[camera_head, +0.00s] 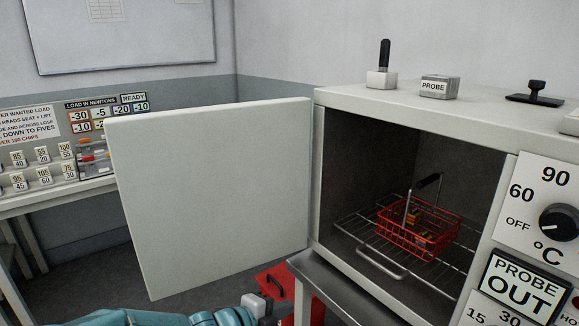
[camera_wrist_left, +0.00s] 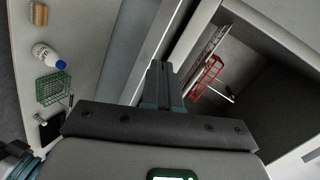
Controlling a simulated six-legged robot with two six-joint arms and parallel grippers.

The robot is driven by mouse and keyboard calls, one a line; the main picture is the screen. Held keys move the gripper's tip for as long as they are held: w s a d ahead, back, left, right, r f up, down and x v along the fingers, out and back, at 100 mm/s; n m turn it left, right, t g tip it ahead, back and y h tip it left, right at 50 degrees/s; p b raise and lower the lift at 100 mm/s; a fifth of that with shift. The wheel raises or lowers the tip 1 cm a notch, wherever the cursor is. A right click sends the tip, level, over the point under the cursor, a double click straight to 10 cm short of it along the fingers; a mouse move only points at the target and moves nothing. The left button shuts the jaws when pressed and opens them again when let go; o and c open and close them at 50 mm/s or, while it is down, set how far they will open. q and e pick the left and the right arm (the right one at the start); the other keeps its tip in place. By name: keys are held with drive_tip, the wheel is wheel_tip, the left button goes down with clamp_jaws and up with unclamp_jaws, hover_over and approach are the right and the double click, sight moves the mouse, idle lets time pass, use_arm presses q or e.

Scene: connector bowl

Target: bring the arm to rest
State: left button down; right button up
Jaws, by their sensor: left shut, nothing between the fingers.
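My left arm comes in along the bottom edge of the head view, and only part of my left gripper (camera_head: 258,305) shows there, low in front of the open oven. In the left wrist view the fingers of my left gripper (camera_wrist_left: 160,85) are together with nothing between them. The oven (camera_head: 410,110) stands at the right with its door (camera_head: 210,195) swung wide open to the left. A red wire basket (camera_head: 425,228) with a dark handle sits on the rack inside; small items lie in it. It also shows in the left wrist view (camera_wrist_left: 207,75). My right gripper is not in view.
A probe block (camera_head: 438,87) and dark-handled tools stand on the oven top. A grey ledge (camera_head: 335,290) juts below the opening, near a red object (camera_head: 277,283). A side table bears a green basket (camera_wrist_left: 52,88) and a white bottle (camera_wrist_left: 48,57).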

use_arm(q)
drive_tip(key=s+a+f+n+g+y+p, duration=0.2)
drive_tip(key=s+a+f+n, duration=0.2)
drive_tip(key=s+f+n, duration=0.3)
drive_tip(key=s+a+f+n+g+y+p, duration=0.2)
drive_tip(key=s+a+f+n, duration=0.35)
drive_tip(key=f, duration=0.35)
drive_tip(key=s+a+f+n+g+y, duration=0.1)
drive_tip(key=s+f+n+g, duration=0.1)
drive_tip(key=s+n, duration=0.5)
drive_tip(key=s+a+f+n+g+y, duration=0.1)
drive_tip(key=s+f+n+g, duration=0.1)
drive_tip(key=s+n, duration=0.5)
drive_tip(key=s+f, duration=0.1)
drive_tip(key=s, duration=0.3)
drive_tip(key=shift+s+f+g+p, duration=0.2)
drive_tip(key=shift+f+g+p, duration=0.1)
drive_tip(key=shift+g, duration=0.1)
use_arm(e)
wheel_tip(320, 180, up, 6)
use_arm(q)
drive_tip(key=shift+w, duration=0.1)
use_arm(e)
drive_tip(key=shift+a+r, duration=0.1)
